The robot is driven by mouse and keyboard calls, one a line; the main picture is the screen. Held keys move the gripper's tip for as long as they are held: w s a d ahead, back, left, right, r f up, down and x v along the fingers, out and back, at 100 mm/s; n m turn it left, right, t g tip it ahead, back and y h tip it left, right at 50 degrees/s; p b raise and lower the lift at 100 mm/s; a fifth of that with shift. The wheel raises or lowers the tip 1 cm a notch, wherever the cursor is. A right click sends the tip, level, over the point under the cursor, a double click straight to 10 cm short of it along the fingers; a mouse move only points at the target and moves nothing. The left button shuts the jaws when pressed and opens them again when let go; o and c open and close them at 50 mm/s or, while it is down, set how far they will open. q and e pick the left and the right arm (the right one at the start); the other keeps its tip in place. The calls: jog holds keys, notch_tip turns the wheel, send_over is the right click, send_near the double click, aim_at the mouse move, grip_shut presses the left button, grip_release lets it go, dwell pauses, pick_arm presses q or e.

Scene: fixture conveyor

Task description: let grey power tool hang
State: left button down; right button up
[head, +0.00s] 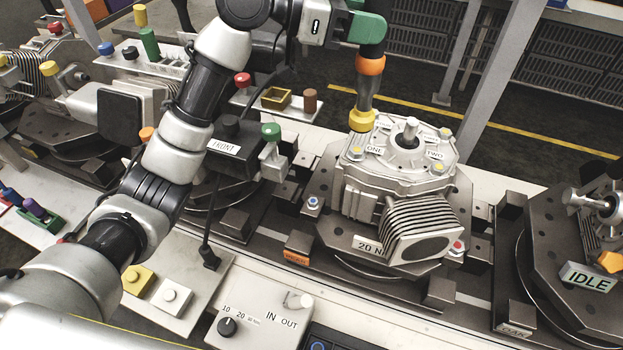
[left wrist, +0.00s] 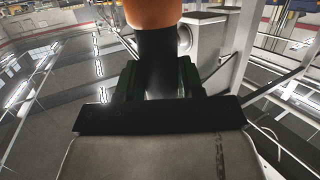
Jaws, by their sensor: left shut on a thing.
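The power tool (head: 364,92) has a grey shaft, an orange band, a green upper part and a yellow lower end. My left gripper (head: 356,22) is shut on its upper part. The tool points down, nearly upright, over the bolt marked ONE on the grey gearbox housing (head: 400,165). I cannot tell whether its tip touches the bolt. My right gripper is not in view.
The gearbox sits on a dark fixture plate (head: 330,215) on the conveyor. A control box (head: 255,315) with a knob is at the front. A fixture with an IDLE sign (head: 587,278) stands at the right. A grey post (head: 500,90) rises behind. Open floor lies beyond the conveyor.

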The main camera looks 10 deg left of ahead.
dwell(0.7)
pick_arm(q)
jog(key=s+a+f+b, duration=0.4)
jog(key=s+f+b, duration=0.2)
jog(key=f+b, duration=0.2)
jog(key=s+a+f+b, duration=0.4)
jog(key=s+f+b, duration=0.3)
jog(key=f, duration=0.5)
jog(key=shift+a+f+b, duration=0.4)
jog(key=shift+b, duration=0.85)
dwell(0.7)
jog(key=c, duration=1)
grip_release()
jog(key=o, duration=0.5)
jog(key=shift+o, duration=0.2)
